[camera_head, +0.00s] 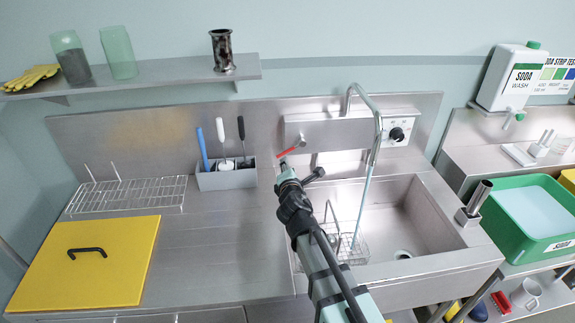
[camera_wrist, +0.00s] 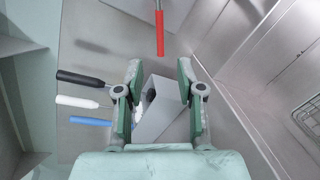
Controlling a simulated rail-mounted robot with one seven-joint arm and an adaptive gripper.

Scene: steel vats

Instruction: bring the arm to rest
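My arm reaches up from the bottom of the head view, and my gripper (camera_head: 284,169) is above the counter at the left edge of the sink. In the wrist view my gripper (camera_wrist: 160,72) has its two fingers apart with nothing gripped between them. A grey utensil holder (camera_wrist: 160,112) shows behind the gap, and it stands on the counter in the head view (camera_head: 228,180). A red lever handle (camera_head: 288,152) is close to the fingertips in the head view. It also shows ahead of them in the wrist view (camera_wrist: 160,32); I cannot tell the exact gap.
The sink (camera_head: 420,225) holds a wire basket (camera_head: 350,247) under a tall tap (camera_head: 376,130) with a thin bluish stream. A wire rack (camera_head: 125,194) and yellow board (camera_head: 85,262) lie left. A green tub (camera_head: 530,245) stands right. The counter's middle is clear.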

